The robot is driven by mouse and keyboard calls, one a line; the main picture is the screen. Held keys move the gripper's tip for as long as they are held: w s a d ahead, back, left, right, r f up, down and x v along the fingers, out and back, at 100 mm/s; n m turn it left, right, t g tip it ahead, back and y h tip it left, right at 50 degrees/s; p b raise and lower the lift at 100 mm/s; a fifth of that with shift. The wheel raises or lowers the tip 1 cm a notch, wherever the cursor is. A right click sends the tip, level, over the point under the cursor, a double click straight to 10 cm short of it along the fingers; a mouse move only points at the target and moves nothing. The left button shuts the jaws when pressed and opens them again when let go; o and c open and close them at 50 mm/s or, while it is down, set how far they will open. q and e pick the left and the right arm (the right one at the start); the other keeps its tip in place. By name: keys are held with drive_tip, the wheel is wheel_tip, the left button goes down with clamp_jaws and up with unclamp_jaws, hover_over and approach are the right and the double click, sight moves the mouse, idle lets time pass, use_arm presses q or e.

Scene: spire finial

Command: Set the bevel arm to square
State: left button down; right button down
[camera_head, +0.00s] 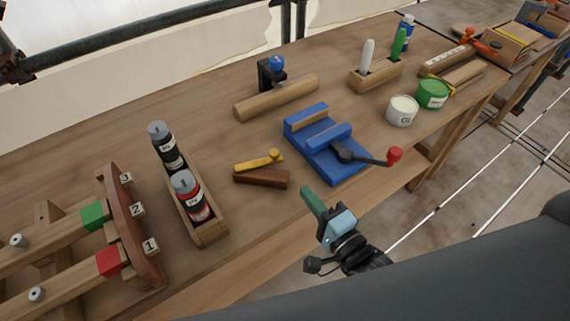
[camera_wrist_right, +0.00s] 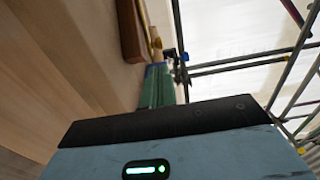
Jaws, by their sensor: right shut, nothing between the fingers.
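The bevel lies on the wooden bench in the middle of the head view. Its dark brown wooden stock (camera_head: 261,178) is nearest me. Its brass arm (camera_head: 258,162) lies just behind the stock at a shallow angle to it, with a brass knob at the right end. My right gripper (camera_head: 306,192), with green fingers, is shut and empty, to the right of the stock and apart from it. In the right wrist view the shut fingers (camera_wrist_right: 156,70) point toward the brown stock (camera_wrist_right: 131,35) and brass arm (camera_wrist_right: 149,30). My left gripper is not in view.
A blue vise (camera_head: 328,150) with a red-knobbed handle stands right of the bevel. A wooden tray (camera_head: 210,230) with two bottles stands left. A round wooden bar (camera_head: 276,98) lies behind. White (camera_head: 402,110) and green (camera_head: 433,94) tins stand at right. Bench in front of the bevel is clear.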

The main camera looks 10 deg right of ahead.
sight(279, 156)
drive_tip(key=x, duration=0.8)
drive_tip(key=shift+w+a+r+p, duration=0.1)
drive_tip(key=shift+w+p, duration=0.2)
drive_tip(key=shift+p, duration=0.1)
drive_tip(key=shift+w+a, duration=0.15)
drive_tip(key=shift+w, duration=0.45)
drive_tip(key=shift+w+n+g+y, duration=0.3)
drive_tip(key=shift+w+n+y, duration=0.35)
drive_tip(key=shift+y, duration=0.25)
drive_tip(key=shift+w+d+n+g+y+b, duration=0.3)
drive_tip(key=shift+w+n+g+y, duration=0.5)
drive_tip(key=shift+y, duration=0.4)
drive_tip(key=shift+w+a, duration=0.1)
drive_tip(key=shift+w, duration=0.95)
